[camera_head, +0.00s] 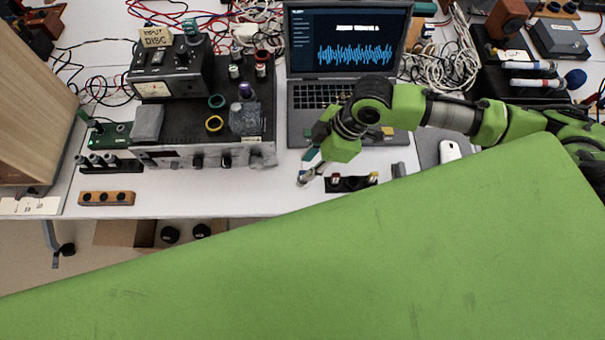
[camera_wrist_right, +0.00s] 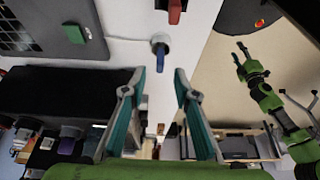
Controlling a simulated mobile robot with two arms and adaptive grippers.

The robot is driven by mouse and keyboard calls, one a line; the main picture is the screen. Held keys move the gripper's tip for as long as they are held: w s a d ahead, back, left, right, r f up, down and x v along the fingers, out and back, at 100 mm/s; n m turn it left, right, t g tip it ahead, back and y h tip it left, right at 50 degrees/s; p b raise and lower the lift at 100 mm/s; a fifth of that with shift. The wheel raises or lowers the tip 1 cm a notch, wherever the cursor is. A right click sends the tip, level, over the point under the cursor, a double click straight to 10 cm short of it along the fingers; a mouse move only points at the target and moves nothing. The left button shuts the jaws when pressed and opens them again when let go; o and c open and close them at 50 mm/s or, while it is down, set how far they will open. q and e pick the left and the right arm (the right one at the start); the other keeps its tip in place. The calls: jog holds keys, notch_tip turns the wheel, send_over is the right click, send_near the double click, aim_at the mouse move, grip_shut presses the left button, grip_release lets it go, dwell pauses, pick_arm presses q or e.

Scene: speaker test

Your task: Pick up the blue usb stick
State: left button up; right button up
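A small blue piece, probably the blue usb stick (camera_wrist_right: 160,48), shows in the right wrist view with a pale grey round end. It lies ahead of my right gripper (camera_wrist_right: 159,73), in line with the gap between its teal-lined fingers and not between them. The right gripper is open and empty. In the head view my right gripper (camera_head: 316,162) is over the white table just in front of the laptop, and its fingers are partly hidden by its own wrist. My left gripper (camera_wrist_right: 241,52) shows small in the wrist view, its fingers apart; the head view does not show it.
A black holder (camera_head: 350,184) with red and yellow-tipped pieces stands close by on the table's front edge. Behind are the laptop (camera_head: 344,50) and a grey amplifier (camera_head: 205,156). A wooden block (camera_head: 107,198) lies at left. A white mouse (camera_head: 450,150) is at right.

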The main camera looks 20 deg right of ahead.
aim_at(303, 172)
jog(key=shift+p+x, duration=0.35)
jog(key=shift+x, duration=1.75)
jog(key=shift+f, duration=0.3)
jog(key=shift+a+f, duration=0.1)
grip_shut()
pick_arm(q)
jog(key=shift+w+r, duration=0.5)
jog(key=shift+r, duration=0.15)
